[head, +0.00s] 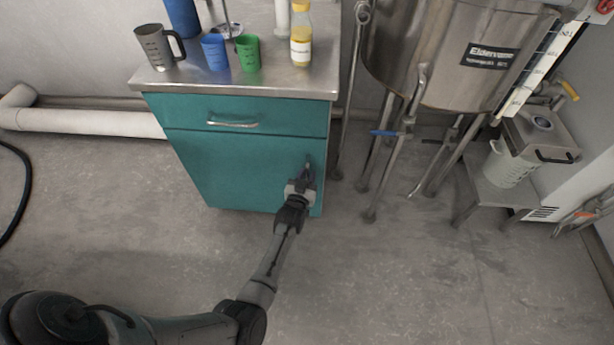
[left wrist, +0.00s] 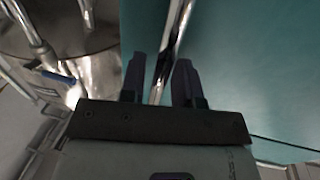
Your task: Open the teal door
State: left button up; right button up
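The teal door (head: 240,172) is the lower front of the teal cabinet and looks shut, flush with the frame. Its vertical metal handle (head: 308,159) is near the right edge, partly hidden by my gripper. My left gripper (head: 306,172) is at the handle. In the left wrist view, its two dark fingers (left wrist: 159,82) are apart, with the shiny handle bar (left wrist: 176,35) running between them. A gap shows beside the bar, so the fingers do not look closed on it. Teal door surface (left wrist: 250,80) fills the right of that view. My right gripper is not seen.
A teal drawer (head: 232,114) is above the door. Cups and a yellow bottle (head: 301,38) stand on the metal countertop (head: 270,80). A steel tank (head: 440,50) on legs stands close to the right. The floor (head: 120,220) before the cabinet is clear.

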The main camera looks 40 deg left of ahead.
pick_arm(q)
grip_shut()
